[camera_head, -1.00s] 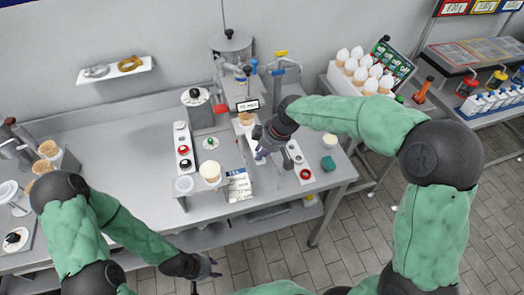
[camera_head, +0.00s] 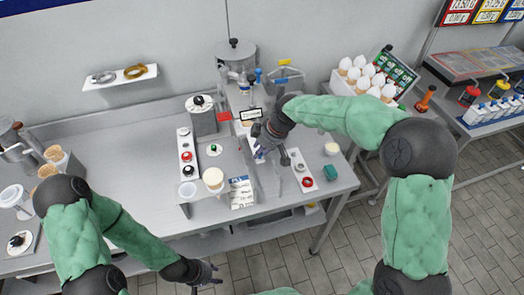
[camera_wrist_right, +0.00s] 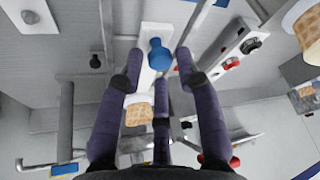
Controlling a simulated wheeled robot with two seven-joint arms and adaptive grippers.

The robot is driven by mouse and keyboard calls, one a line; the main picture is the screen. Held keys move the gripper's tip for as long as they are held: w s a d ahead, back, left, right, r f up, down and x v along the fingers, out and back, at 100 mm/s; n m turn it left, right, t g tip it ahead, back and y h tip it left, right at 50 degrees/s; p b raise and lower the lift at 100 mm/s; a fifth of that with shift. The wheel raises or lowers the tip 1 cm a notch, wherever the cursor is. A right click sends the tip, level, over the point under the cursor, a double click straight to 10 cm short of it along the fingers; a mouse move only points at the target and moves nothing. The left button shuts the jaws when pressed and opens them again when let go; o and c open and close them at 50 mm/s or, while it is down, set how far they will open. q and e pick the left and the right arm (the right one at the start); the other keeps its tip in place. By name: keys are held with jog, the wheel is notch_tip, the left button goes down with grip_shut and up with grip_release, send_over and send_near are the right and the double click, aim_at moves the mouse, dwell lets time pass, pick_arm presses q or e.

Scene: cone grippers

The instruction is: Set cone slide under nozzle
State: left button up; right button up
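The ice cream machine (camera_head: 239,72) stands at the back of the counter, with a small sign on its front. A waffle cone (camera_head: 247,122) shows just below this sign, partly covered by it. In the right wrist view the cone (camera_wrist_right: 139,116) shows beyond a white slide bar (camera_wrist_right: 152,78) with a blue knob (camera_wrist_right: 158,54). My right gripper (camera_head: 262,150) is at the slide in front of the machine. Its fingers (camera_wrist_right: 160,72) are spread around the knob's area; contact is unclear. My left gripper (camera_head: 207,272) is open and empty before the counter's front edge. The nozzle is hidden.
The counter's left middle (camera_head: 125,150) is clear.

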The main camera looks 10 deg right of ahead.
jog(key=shift+a+f, duration=0.1)
jog(key=v, duration=1.2)
dwell(0.5)
